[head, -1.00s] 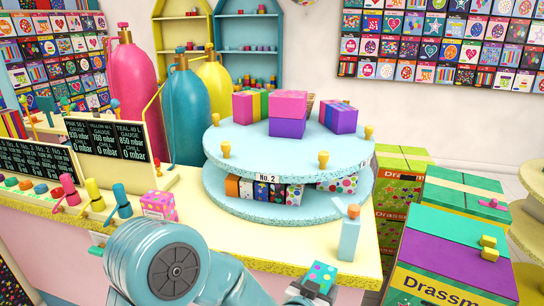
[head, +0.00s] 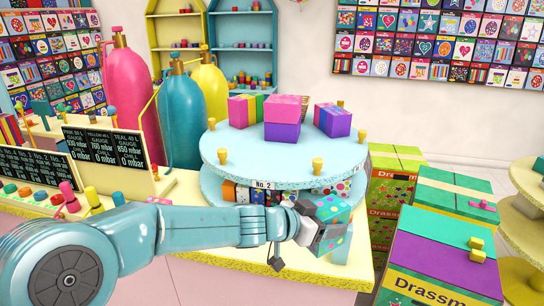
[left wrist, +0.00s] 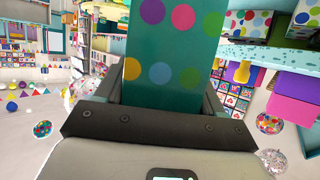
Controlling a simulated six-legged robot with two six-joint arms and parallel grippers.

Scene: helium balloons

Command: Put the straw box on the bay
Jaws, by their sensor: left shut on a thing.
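A teal box with coloured dots, which fits the straw box, is held in my left gripper (head: 316,226). The box (head: 334,208) is in front of the right part of the round blue stand (head: 222,176). In the left wrist view the box (left wrist: 172,48) fills the space between the fingers. The stand's lower tier carries a "No. 2" label (head: 264,185) and a row of patterned boxes (head: 243,194). The held box and gripper hide part of this tier, so I cannot tell which bay is free. My right gripper is not in view.
Pink, purple and green boxes (head: 282,118) stand on the upper tier. Yellow pegs (head: 318,164) stick up at its rim. Gas bottles (head: 131,100) and pressure signs (head: 104,146) stand at the left. Big cartons (head: 440,255) stand at the right.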

